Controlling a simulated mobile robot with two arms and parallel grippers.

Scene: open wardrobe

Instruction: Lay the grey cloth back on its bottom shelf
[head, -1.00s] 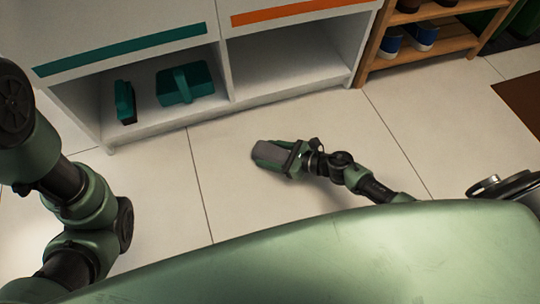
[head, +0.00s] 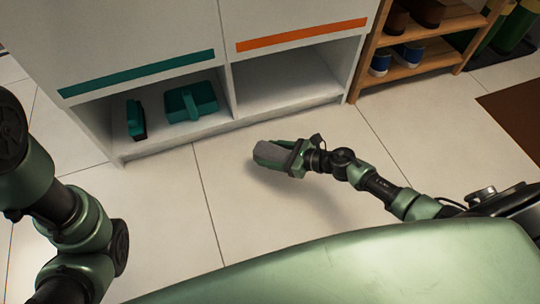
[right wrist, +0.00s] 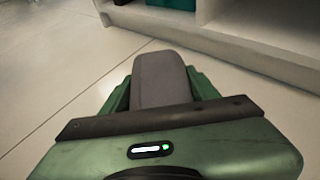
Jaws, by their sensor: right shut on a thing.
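The grey cloth (head: 270,153) is a folded, rounded bundle. My right gripper (head: 277,154) is shut on it and holds it over the floor in front of the wardrobe. In the right wrist view the cloth (right wrist: 161,80) sits between the two green fingers and sticks out past them. The wardrobe's bottom shelf has two compartments. The right one (head: 285,91), under an orange strip, is empty. The left one, under a teal strip, holds teal things. The gripper is apart from the shelf. My left arm shows at the left edge, but its gripper is out of view.
A teal brush-like item (head: 136,120) and a teal caddy (head: 190,102) stand in the left compartment. A white divider separates the compartments. A wooden shoe rack (head: 425,59) stands at the right, with a brown mat (head: 515,115) nearby. The tiled floor between is clear.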

